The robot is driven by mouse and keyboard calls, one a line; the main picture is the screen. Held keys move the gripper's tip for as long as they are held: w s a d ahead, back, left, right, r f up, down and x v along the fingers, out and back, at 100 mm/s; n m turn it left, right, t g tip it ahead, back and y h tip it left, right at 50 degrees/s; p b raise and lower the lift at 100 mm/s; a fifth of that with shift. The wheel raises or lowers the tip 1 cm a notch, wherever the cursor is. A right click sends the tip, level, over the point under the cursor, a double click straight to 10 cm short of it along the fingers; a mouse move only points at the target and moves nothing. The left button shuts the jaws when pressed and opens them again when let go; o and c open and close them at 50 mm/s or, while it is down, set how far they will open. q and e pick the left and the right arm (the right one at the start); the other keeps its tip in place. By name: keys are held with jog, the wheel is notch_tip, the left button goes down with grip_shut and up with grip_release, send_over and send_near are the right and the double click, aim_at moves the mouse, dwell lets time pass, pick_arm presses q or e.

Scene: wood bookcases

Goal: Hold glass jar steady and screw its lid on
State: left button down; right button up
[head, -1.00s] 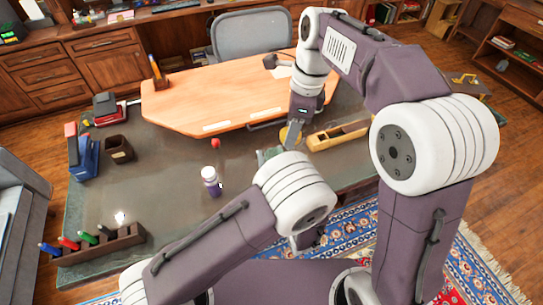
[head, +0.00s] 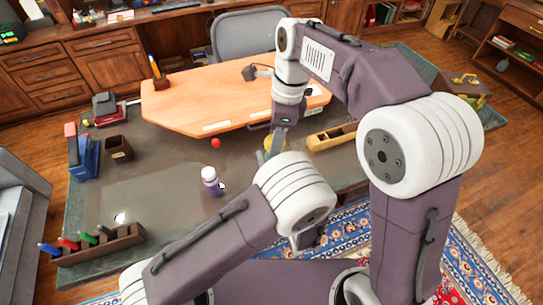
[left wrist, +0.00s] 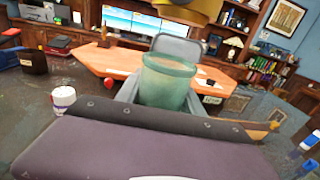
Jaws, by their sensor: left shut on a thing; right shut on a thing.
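The green glass jar (left wrist: 167,84) stands upright in the left wrist view, its open rim facing up. My left gripper (left wrist: 163,98) is shut on it from the sides. In the head view my left forearm hides most of the jar and that gripper. The yellow lid (left wrist: 192,8) is above the jar in the left wrist view, cut by the top edge, with a gap between it and the rim. In the head view the lid (head: 268,143) is at the tip of my right gripper (head: 275,139), which points down and is shut on it.
A white and purple bottle (head: 210,181) stands on the dark desk (head: 165,165) left of my left arm. A small red ball (head: 215,143) lies behind it. A yellow wooden plane (head: 332,136) lies right of the lid. A pen rack (head: 95,244) is at front left.

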jog(key=shift+f, duration=0.3)
dwell(0.5)
jog(key=shift+f, duration=0.9)
jog(key=shift+f, duration=0.6)
jog(key=m+t, duration=0.1)
jog(key=m, duration=0.9)
jog(key=shift+a+h, duration=0.1)
jog(key=shift+h, duration=0.3)
